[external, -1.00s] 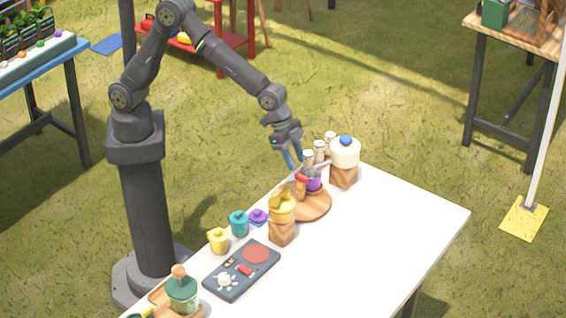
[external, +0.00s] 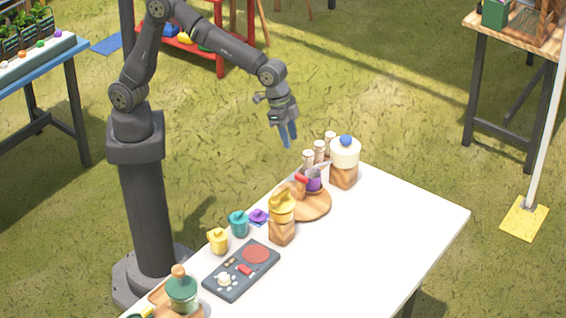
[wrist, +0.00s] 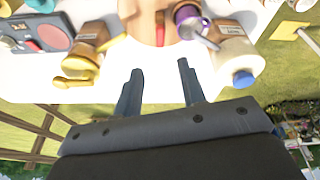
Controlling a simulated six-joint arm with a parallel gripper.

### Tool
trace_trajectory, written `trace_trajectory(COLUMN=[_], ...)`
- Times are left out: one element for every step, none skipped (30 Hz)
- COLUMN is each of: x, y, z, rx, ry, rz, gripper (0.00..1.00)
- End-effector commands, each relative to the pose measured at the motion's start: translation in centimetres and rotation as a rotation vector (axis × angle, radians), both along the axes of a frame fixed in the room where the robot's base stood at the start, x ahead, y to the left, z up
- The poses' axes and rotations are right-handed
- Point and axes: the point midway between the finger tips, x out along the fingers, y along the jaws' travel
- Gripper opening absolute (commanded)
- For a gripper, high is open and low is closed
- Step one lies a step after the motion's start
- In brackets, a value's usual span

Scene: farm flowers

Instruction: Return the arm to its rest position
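My gripper (external: 288,138) is raised above the back edge of the white table (external: 370,235), clear of everything on it. In the wrist view my gripper (wrist: 160,68) shows two blue-grey fingers apart, with nothing between them. A purple pot (external: 313,182) stands on the round wooden board (external: 318,206), below and to the right of the fingers. It also shows at the top of the wrist view (wrist: 187,18).
A yellow watering can on a wooden block (external: 282,208), a white jar with a blue knob (external: 345,152) and several small bottles (external: 319,149) stand near the board. A dark tray (external: 242,270) and small coloured pots are nearer. The table's right side is clear.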

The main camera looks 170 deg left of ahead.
Motion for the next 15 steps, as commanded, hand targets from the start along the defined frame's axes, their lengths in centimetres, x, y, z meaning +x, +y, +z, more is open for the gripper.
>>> trace_trajectory(x=[0.3,0.4,0.6,0.7,0.8,1.0,1.1,1.2,1.3,1.4,1.5,1.7,1.8,1.9,2.0], y=[0.3,0.4,0.6,0.8,0.9,1.1,1.2,1.3,1.5,1.6,1.7,1.9,2.0,2.1,2.2], z=[-0.7,-1.0,-1.4,-1.8,-2.2,-2.6,-3.0,-3.3,-3.8,-4.2,-4.5,-5.0,-5.4,-5.7,-6.2], rx=[-0.015,-0.025,-0.038,-0.049,-0.057,-0.069,-0.078,-0.088,-0.099,-0.107,-0.116,-0.128,-0.135,-0.142,-0.152], ry=[0.004,0.007,0.01,0.013,0.016,0.019,0.023,0.026,0.029,0.033,0.036,0.042,0.044,0.048,0.053], rz=[0.024,0.04,0.061,0.077,0.093,0.115,0.13,0.148,0.168,0.185,0.202,0.223,0.238,0.253,0.272], gripper=[0.37,0.37,0.37,0.37,0.37,0.37,0.37,0.37,0.37,0.37,0.37,0.37,0.37,0.37,0.37])
